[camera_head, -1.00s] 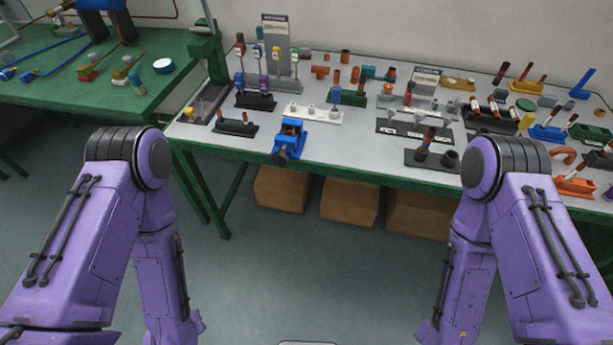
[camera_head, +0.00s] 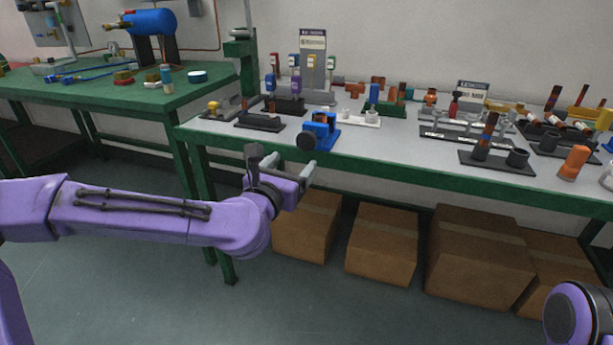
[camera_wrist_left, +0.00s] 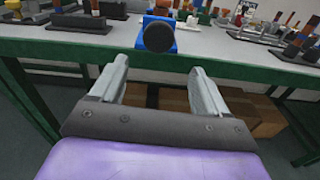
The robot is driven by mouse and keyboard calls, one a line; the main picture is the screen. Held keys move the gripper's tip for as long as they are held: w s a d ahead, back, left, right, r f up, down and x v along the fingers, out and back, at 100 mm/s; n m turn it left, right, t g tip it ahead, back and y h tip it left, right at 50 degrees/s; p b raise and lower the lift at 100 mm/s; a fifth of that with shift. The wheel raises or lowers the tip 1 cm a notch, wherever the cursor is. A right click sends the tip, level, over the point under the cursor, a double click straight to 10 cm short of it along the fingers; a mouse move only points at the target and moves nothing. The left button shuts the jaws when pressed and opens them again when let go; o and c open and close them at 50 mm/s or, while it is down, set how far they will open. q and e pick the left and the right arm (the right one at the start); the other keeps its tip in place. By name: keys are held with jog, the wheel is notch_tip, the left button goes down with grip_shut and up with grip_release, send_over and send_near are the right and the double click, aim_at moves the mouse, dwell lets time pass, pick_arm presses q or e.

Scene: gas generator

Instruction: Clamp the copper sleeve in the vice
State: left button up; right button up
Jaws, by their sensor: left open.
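The blue vice (camera_head: 318,130) stands near the front edge of the table, with its round dark handle end facing me. It also shows in the left wrist view (camera_wrist_left: 160,42), straight ahead past the fingers. A small copper-coloured piece shows at its jaws, but I cannot tell whether it is the copper sleeve or is gripped. Other copper-coloured pieces stand in a low black stand (camera_head: 260,123) left of the vice. My left gripper (camera_head: 292,172) is in front of the table edge, below and short of the vice. Its fingers (camera_wrist_left: 158,82) are apart with nothing between them. My right gripper is out of view.
The grey table (camera_head: 385,146) has a green front edge and several fitting stands. A black stand with upright parts (camera_head: 494,158) is to the right. Cardboard boxes (camera_head: 382,244) sit under the table. A green bench (camera_head: 110,90) with a blue tank is at left.

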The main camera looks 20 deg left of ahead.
aim_at(305, 141)
pick_arm(q)
jog(key=shift+n, duration=0.3)
jog(key=w, duration=0.7)
jog(key=w+r, duration=0.1)
jog(key=w, duration=0.2)
jog(key=shift+w+r, duration=0.1)
jog(key=shift+w, duration=0.15)
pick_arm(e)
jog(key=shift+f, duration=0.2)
pick_arm(q)
jog(key=c, duration=1)
jog(key=shift+o, duration=0.2)
